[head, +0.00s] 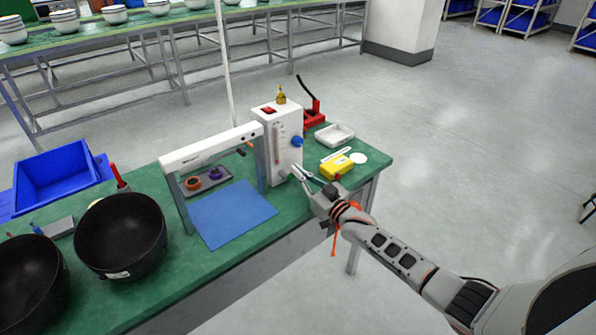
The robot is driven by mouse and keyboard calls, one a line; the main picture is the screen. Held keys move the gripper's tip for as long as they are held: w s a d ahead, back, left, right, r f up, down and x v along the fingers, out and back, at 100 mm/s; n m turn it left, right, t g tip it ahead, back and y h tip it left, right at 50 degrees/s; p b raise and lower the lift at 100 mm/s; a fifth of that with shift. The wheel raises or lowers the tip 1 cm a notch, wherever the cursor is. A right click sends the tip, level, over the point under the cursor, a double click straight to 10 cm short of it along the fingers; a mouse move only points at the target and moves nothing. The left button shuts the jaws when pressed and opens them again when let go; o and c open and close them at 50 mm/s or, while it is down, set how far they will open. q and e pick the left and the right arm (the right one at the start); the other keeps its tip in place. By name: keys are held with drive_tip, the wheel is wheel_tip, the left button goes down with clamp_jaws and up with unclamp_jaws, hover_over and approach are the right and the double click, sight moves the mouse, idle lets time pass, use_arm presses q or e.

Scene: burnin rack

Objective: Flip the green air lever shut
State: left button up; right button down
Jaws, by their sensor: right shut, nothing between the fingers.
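A white instrument box (279,142) with a flow tube on its front, a blue knob (297,141) on its side and a brass fitting (281,96) on top stands on the green bench. My right gripper (297,172) reaches in from the right. It is shut and empty, with its fingertips close to the lower right side of the box. I cannot tell whether they touch it. I cannot clearly make out a green air lever; the gripper may be hiding it. My left gripper is not in view.
A white frame (212,147) stands over a blue mat (233,213) and a small tray (204,182). A yellow device (337,167), a white dish (335,135) and a red lever tool (313,114) sit nearby. Black bowls (120,237) and a blue bin (57,177) are left.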

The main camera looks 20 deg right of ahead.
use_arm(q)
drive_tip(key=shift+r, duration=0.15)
use_arm(e)
drive_tip(key=shift+f+m, duration=0.2)
drive_tip(key=shift+m, duration=0.3)
drive_tip(key=r+p, duration=0.2)
drive_tip(key=r, duration=0.1)
drive_tip(key=r+p, duration=0.1)
drive_tip(key=p, duration=0.1)
drive_tip(key=shift+w+r, duration=0.25)
drive_tip(key=v, duration=0.3)
drive_tip(key=shift+s+d+f, duration=0.1)
drive_tip(key=shift+s+f, duration=0.25)
drive_tip(key=shift+f, duration=0.05)
drive_tip(key=v, duration=0.5)
drive_tip(key=shift+s+b, duration=0.1)
drive_tip(key=shift+b, duration=0.2)
drive_tip(key=shift+s+d, duration=0.2)
drive_tip(key=shift+s, duration=0.2)
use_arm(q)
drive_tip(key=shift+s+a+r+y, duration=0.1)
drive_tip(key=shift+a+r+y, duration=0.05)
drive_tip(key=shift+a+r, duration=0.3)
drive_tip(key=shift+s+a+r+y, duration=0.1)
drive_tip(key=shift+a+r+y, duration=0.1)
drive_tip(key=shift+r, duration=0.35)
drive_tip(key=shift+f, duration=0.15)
